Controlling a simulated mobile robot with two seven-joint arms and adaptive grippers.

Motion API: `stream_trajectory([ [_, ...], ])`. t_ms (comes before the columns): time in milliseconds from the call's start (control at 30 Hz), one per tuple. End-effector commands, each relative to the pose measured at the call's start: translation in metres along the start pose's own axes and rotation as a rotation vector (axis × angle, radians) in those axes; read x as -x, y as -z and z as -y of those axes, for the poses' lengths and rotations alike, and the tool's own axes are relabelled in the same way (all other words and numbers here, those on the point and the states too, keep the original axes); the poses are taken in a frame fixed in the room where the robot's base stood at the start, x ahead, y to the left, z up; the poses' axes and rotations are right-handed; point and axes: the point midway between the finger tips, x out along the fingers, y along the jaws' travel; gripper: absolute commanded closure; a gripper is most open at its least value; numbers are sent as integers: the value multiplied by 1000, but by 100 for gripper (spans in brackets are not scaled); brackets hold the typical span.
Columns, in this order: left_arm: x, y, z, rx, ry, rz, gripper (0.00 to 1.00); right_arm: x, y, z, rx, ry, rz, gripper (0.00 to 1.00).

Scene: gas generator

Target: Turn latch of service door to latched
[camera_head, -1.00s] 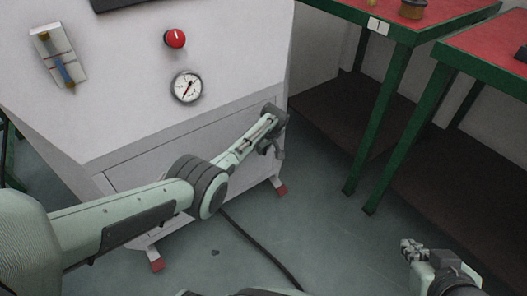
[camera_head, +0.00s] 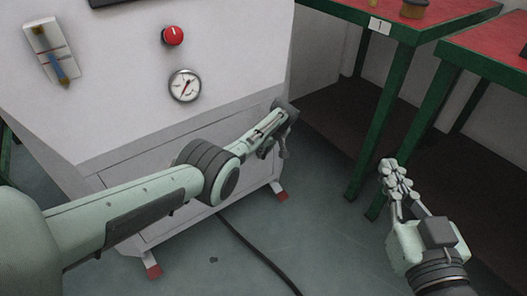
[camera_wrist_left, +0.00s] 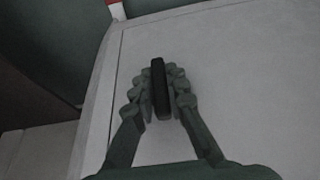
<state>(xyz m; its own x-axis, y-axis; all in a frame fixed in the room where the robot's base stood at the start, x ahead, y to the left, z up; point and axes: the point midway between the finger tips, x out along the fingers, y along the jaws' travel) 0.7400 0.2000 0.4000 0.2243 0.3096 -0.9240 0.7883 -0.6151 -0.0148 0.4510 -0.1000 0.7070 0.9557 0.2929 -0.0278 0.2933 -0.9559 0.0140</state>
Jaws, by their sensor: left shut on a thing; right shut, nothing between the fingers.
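The service door (camera_wrist_left: 240,80) is the pale panel low on the front of the generator cabinet, and it looks shut. In the left wrist view a dark bar-shaped latch handle (camera_wrist_left: 160,88) stands on the door near its edge. My left gripper (camera_wrist_left: 159,98) is shut on this latch, with a finger on each side. In the head view my left gripper (camera_head: 280,148) is at the right side of the door, and the latch cannot be made out there. My right gripper (camera_head: 390,170) is shut and empty, in the air at the right, away from the cabinet.
The generator cabinet (camera_head: 110,100) carries a red knob (camera_head: 173,36), a round gauge (camera_head: 185,86) and a level indicator (camera_head: 52,52). Green-legged tables (camera_head: 385,110) with red tops stand at the right. A black cable (camera_head: 255,250) lies on the floor.

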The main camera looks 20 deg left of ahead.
Motion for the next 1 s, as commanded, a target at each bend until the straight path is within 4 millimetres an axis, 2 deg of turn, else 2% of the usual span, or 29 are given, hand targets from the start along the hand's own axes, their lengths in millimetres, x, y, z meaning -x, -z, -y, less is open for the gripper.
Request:
stream_trajectory([
  [133,0,3,2,-1,3,-5,100,0,0,0,0,0,1,100],
  [167,-1,3,2,-1,3,-5,86,0,0,0,0,0,1,100],
  [333,0,2,1,0,2,-3,66,0,0,0,0,0,1,100],
  [767,6,0,0,0,0,-2,66,0,-1,0,0,-1,4,100],
  [967,29,0,0,1,-3,-2,66,0,-1,0,0,-1,3,100],
  [1000,38,1,-1,1,-5,-3,66,0,-1,0,0,-1,3,100],
])
